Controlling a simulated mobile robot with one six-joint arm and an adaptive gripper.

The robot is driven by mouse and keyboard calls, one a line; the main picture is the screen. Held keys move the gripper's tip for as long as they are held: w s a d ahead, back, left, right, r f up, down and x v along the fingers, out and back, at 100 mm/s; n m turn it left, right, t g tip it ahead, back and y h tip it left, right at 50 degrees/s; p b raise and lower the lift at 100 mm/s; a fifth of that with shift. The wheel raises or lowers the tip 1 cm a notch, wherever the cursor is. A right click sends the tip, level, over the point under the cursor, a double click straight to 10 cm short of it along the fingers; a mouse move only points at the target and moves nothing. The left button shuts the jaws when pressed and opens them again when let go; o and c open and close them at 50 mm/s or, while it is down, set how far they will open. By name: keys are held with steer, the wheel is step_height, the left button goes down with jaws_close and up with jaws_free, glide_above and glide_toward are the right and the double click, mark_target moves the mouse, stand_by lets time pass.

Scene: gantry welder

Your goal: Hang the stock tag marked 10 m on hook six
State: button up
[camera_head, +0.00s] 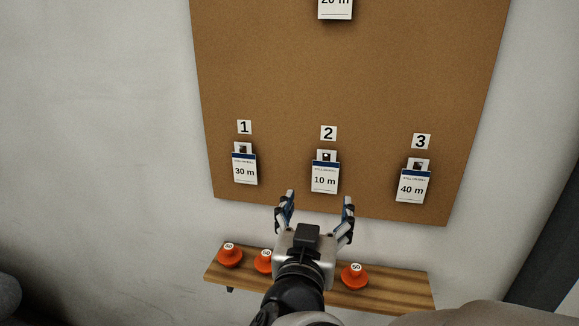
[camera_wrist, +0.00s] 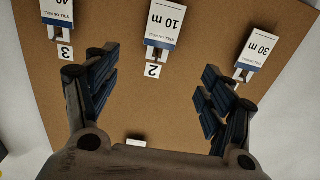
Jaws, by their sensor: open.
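The 10 m stock tag (camera_head: 324,179) hangs on the hook under number 2 on the brown board, in the middle of the lower row. In the wrist view this tag (camera_wrist: 165,24) appears upside down, between and beyond the fingers. My gripper (camera_head: 318,203) is open and empty, just below the 10 m tag in the head view; it also shows in the wrist view (camera_wrist: 155,95). No contact with the tag is visible. Hook six is not seen; only the numbers 1, 2 and 3 are readable.
The 30 m tag (camera_head: 245,170) hangs under 1 and the 40 m tag (camera_head: 413,186) under 3. A 20 m tag (camera_head: 335,8) is cut off at the top. A wooden shelf (camera_head: 400,293) below holds orange knobbed pieces (camera_head: 354,276). The brown board (camera_head: 350,75) is bare between the rows.

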mark_target(326, 163)
steer(key=p+x, duration=0.2)
steer(key=x, duration=1.3)
steer(key=shift+w, duration=0.1)
steer(key=c, duration=1.3)
steer(key=shift+r+p, duration=0.6)
steer(key=shift+v, duration=3.55)
